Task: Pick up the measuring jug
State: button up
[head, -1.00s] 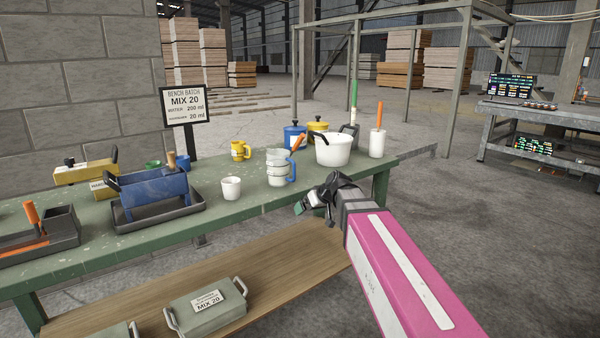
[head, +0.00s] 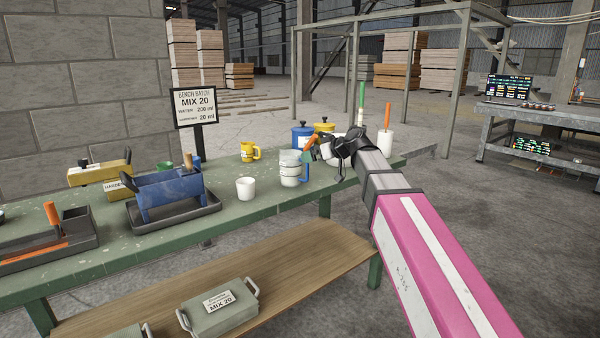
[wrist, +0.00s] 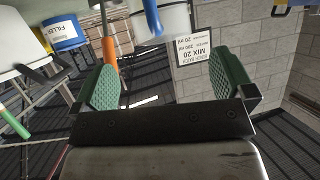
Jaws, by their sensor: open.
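The measuring jug (head: 289,166) is a translucent jug with a blue handle (head: 304,173). It stands upright on the green bench, and an orange-handled tool (head: 310,143) shows at its top. My gripper (head: 315,152) is close to the jug's right, handle side in the head view and hides part of that area. In the wrist view my gripper (wrist: 168,88) has its two green pads wide apart with nothing between them. The jug's blue handle (wrist: 152,16) is at the top of that view, beyond the pads. I cannot tell whether the gripper touches the jug.
A white mug (head: 246,188) stands left of the jug and a yellow mug (head: 250,152) behind it. A blue can (head: 302,136), a yellow can (head: 324,127) and a white pot (wrist: 18,50) are close behind or beside my gripper. A white container (head: 384,142) stands at right.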

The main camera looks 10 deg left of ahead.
aim_at(294, 153)
jog(key=w+a, duration=0.1)
jog(key=a, duration=0.2)
jog(key=w+a, duration=0.1)
jog(key=shift+w+a+f, duration=0.35)
jog(key=shift+f, duration=0.05)
jog(key=x, duration=0.2)
jog(key=r+x, duration=0.1)
jog(key=x, duration=0.1)
jog(key=shift+w+a+f, duration=0.1)
jog(key=shift+w+a, duration=0.15)
jog(key=shift+a, duration=0.05)
jog(key=shift+w+a+f, duration=0.15)
jog(key=shift+a+f, duration=0.05)
jog(key=shift+a, duration=0.2)
jog(key=c, duration=1.2)
